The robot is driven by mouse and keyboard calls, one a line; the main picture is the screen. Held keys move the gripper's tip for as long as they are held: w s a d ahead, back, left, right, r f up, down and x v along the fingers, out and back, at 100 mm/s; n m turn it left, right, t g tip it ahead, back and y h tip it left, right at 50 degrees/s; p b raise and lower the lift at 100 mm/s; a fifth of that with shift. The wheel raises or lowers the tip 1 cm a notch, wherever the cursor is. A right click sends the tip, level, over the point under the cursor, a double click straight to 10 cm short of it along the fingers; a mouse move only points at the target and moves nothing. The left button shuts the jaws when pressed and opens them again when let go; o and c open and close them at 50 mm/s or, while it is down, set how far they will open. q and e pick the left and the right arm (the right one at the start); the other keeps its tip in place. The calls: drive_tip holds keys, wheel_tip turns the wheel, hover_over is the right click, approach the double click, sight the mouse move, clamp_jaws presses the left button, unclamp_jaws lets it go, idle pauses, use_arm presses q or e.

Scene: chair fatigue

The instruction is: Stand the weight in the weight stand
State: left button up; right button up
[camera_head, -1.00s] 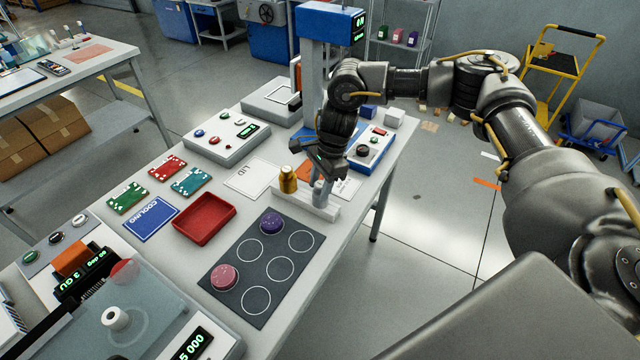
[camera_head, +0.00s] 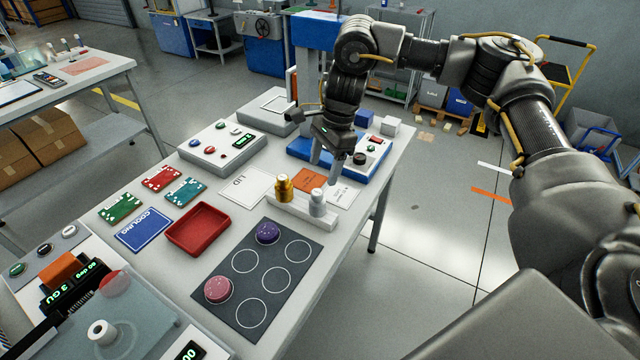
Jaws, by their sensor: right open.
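The weight stand (camera_head: 320,221) is a low white block on the table. A silver weight (camera_head: 317,206) stands upright at its right end, and a gold weight (camera_head: 284,190) stands to the left of it. Their bases are partly hidden by the stand's front. My right gripper (camera_head: 327,165) is open and empty, above and behind the silver weight and apart from it. My left gripper does not show.
A dark mat (camera_head: 262,265) with white circles holds a purple and a pink round piece. A red tray (camera_head: 199,230), a blue cooling card (camera_head: 144,230) and circuit boards lie to the left. A blue-based press (camera_head: 316,100) stands behind my right gripper.

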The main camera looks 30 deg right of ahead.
drive_tip(key=shift+v, duration=1.1)
